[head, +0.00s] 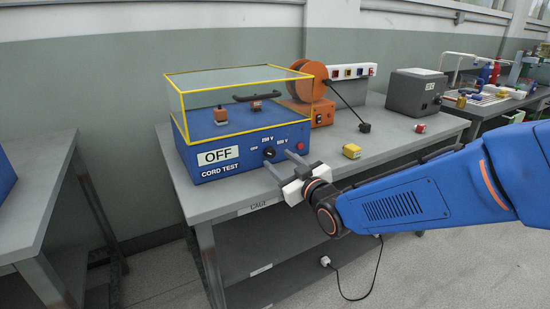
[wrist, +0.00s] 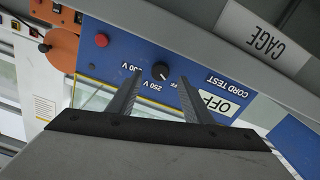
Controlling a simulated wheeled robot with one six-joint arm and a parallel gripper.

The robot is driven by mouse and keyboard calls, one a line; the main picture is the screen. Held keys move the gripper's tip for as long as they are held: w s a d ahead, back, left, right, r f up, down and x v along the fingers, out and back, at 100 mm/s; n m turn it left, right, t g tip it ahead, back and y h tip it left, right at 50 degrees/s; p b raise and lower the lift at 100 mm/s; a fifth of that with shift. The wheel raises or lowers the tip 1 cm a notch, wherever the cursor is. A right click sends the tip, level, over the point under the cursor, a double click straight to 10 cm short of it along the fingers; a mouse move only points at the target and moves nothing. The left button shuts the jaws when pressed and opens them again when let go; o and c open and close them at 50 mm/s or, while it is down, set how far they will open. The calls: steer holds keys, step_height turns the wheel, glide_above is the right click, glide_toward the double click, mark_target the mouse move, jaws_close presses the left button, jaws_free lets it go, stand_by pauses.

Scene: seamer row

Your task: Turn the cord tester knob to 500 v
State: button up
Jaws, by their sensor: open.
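The cord tester is a blue box (head: 240,160) with a clear yellow-edged cover, on the grey bench. Its front carries an OFF plate (head: 218,156) and CORD TEST lettering. The black knob (head: 269,152) sits right of the plate, among small voltage labels. The knob also shows in the wrist view (wrist: 160,70), which is upside down; a light mark is on it, but its exact setting is hard to read. My gripper (head: 280,163) is open and empty in front of the panel. In the wrist view its fingers (wrist: 160,80) point at the panel, spread to either side of the knob, apparently short of it.
A red button (head: 300,146) is right of the knob. The bench (head: 200,206) has a CAGE label on its front edge. An orange reel device (head: 314,82), a yellow block (head: 352,151), a black plug (head: 364,127) and a grey box (head: 415,92) stand to the right.

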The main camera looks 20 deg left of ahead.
mark_target(272, 154)
steer(key=shift+x, duration=1.85)
steer(key=c, duration=1.1)
steer(key=shift+o, duration=0.2)
